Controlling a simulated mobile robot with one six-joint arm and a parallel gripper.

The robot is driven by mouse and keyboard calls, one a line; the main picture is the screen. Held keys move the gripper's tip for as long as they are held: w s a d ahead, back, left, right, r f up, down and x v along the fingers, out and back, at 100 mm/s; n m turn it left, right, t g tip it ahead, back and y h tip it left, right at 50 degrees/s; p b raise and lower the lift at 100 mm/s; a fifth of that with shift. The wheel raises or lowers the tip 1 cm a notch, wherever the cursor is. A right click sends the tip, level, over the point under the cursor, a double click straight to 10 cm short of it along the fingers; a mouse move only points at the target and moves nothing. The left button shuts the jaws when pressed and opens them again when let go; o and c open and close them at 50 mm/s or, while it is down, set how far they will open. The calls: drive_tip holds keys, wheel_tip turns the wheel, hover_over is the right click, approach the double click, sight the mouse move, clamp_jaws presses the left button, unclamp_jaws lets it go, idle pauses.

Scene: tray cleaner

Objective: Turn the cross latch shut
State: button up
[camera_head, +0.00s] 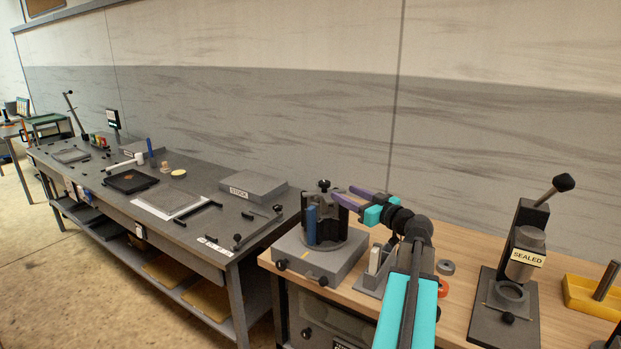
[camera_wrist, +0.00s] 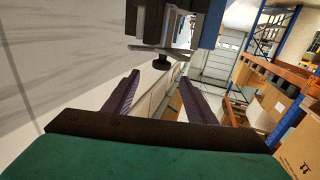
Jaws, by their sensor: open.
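A black upright fixture (camera_head: 329,222) with a blue block (camera_head: 311,225) at its side stands on a grey base box (camera_head: 318,254). A small dark knob (camera_head: 323,185) tops it. I cannot make out a cross-shaped latch clearly or tell its turn. My gripper (camera_head: 343,194), with purple fingers, is at the fixture's upper right, close to its top; contact cannot be judged. In the wrist view my gripper (camera_wrist: 160,80) is open with nothing between its fingers. Part of the fixture (camera_wrist: 172,22) shows beyond the fingertips, with a dark knob (camera_wrist: 163,59) near the gap.
A dark lever press (camera_head: 520,255) marked SEALED and a yellow tray (camera_head: 592,297) stand at right on the wooden bench (camera_head: 462,290). A grey ring (camera_head: 445,267) and a grey holder (camera_head: 374,270) are near my arm. A long grey table (camera_head: 215,220) with parts extends left.

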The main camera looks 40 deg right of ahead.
sight(321, 181)
drive_tip(key=shift+w+a, duration=0.15)
drive_tip(key=shift+w, duration=0.45)
drive_tip(key=shift+w, duration=0.15)
drive_tip(key=w+p, duration=0.1)
drive_tip(key=w, duration=0.3)
drive_tip(key=w+p, duration=0.2)
drive_tip(key=w, duration=0.2)
drive_tip(key=w+p, duration=0.2)
drive_tip(key=w, duration=0.1)
drive_tip(key=shift+w+d+r, duration=0.15)
drive_tip(key=shift+w+d, duration=0.25)
drive_tip(key=shift+w+p, duration=0.5)
drive_tip(key=shift+w, duration=0.25)
drive_tip(key=shift+c, duration=0.2)
